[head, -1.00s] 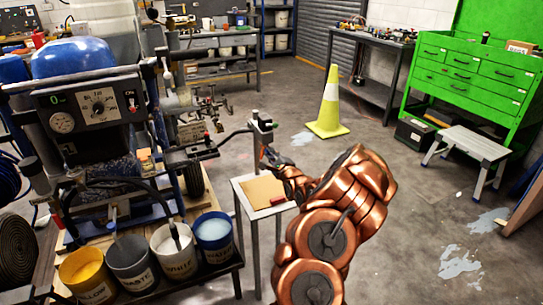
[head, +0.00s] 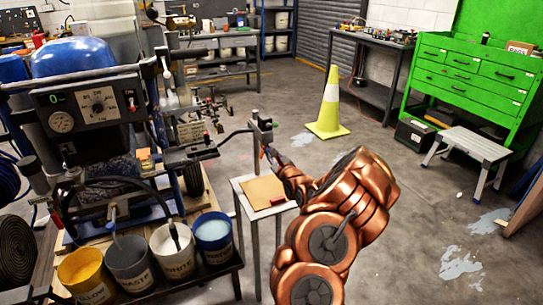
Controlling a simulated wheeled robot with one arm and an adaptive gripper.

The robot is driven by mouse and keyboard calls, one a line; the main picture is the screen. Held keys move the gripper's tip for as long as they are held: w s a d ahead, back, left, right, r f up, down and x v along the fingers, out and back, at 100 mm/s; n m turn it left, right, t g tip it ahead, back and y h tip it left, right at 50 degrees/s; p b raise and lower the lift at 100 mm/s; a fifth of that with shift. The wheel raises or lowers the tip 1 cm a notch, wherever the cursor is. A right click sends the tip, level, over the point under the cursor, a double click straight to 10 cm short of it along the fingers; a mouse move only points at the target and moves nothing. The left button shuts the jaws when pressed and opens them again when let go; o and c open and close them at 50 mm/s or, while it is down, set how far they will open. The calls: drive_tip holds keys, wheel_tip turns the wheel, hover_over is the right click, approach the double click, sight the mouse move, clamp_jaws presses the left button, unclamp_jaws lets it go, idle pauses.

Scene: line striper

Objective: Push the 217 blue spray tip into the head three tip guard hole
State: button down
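My copper arm reaches from the bottom right toward a slim upright grey-and-black post (head: 262,130), which stands above a small side table. My gripper (head: 269,154) is at the lower part of this post, small and partly hidden by my wrist. I cannot tell whether it touches the post or whether its fingers are open. The 217 blue spray tip is too small or hidden to make out. I cannot pick out head three or its tip guard hole. A dark hose runs from the striper (head: 90,110) to the post.
The small side table (head: 262,190) holds a tan board and a red item (head: 278,201). Yellow, grey, white and blue buckets (head: 213,240) stand at the front left. A yellow cone (head: 328,108), step stool (head: 470,150) and green cabinet (head: 470,75) are farther right. Floor between is open.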

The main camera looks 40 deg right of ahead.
drive_tip(key=m+b, duration=0.1)
drive_tip(key=m, duration=0.4)
drive_tip(key=shift+w, duration=0.1)
drive_tip(key=shift+r+m+b, duration=0.15)
drive_tip(key=shift+m+b, duration=0.15)
drive_tip(key=shift+b, duration=1.05)
drive_tip(key=shift+b, duration=0.35)
drive_tip(key=c, duration=0.6)
unclamp_jaws()
drive_tip(key=shift+s+f, duration=0.2)
